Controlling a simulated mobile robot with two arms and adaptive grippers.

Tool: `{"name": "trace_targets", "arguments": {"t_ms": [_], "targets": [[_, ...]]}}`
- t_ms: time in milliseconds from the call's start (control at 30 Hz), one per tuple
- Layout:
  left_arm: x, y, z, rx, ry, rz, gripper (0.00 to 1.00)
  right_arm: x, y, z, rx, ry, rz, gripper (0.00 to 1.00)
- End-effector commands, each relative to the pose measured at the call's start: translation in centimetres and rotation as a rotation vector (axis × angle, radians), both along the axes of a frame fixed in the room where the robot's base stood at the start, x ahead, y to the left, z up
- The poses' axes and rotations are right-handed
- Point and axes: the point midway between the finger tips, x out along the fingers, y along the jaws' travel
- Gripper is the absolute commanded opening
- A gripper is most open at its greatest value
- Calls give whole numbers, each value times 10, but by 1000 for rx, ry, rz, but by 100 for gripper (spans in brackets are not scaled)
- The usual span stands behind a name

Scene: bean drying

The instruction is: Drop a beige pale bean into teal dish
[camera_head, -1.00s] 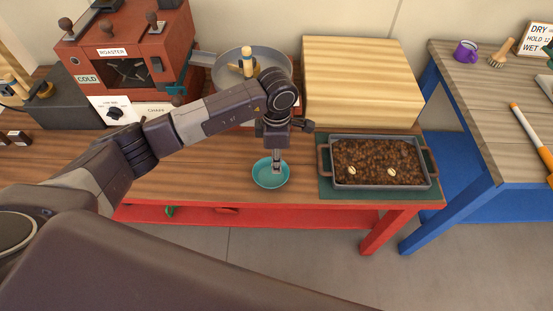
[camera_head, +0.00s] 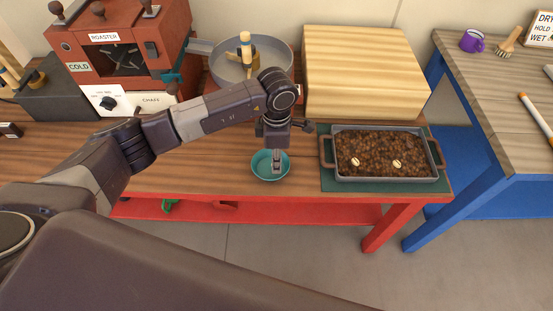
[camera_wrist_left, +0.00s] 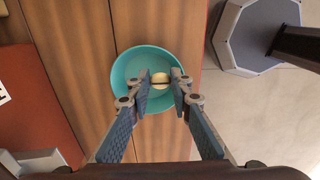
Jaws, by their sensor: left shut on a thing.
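The teal dish (camera_head: 256,172) stands on the wooden table, left of the tray. My left gripper (camera_head: 276,171) points down at it, with its fingertips over the dish. In the left wrist view, the fingers (camera_wrist_left: 161,84) are shut on a beige pale bean (camera_wrist_left: 160,78). The dish (camera_wrist_left: 127,68) lies behind the bean there, and no other bean shows in its visible part. In the head view the held bean is hidden or too small to make out. My right gripper is not in view.
A grey tray (camera_head: 386,180) of dark brown beans with two pale beans (camera_head: 355,161) (camera_head: 397,164) sits on a green mat. Behind are a wooden box (camera_head: 365,70), a metal pan (camera_head: 222,68) and a red roaster (camera_head: 125,55). Table around the dish is mostly clear.

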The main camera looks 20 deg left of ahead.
Motion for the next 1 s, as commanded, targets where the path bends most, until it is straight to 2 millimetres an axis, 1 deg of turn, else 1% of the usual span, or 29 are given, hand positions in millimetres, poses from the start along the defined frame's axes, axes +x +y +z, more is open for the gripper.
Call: {"name": "trace_targets", "arguments": {"t_ms": [200, 233, 400, 667, 767, 867, 1000], "targets": [[0, 0, 0, 0, 0, 0, 10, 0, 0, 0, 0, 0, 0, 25], [0, 0, 0, 0, 0, 0, 21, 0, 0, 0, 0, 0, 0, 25], [0, 0, 0, 0, 0, 0, 39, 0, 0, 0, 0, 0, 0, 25], [0, 0, 1, 0, 0, 0, 40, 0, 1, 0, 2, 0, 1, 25], [1, 0, 5, 0, -1, 0, 40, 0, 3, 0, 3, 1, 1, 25], [1, 0, 17, -2, -3, 0, 40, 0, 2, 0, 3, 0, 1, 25], [2, 0, 46, -1, -6, -1, 40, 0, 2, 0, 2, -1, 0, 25]]}}
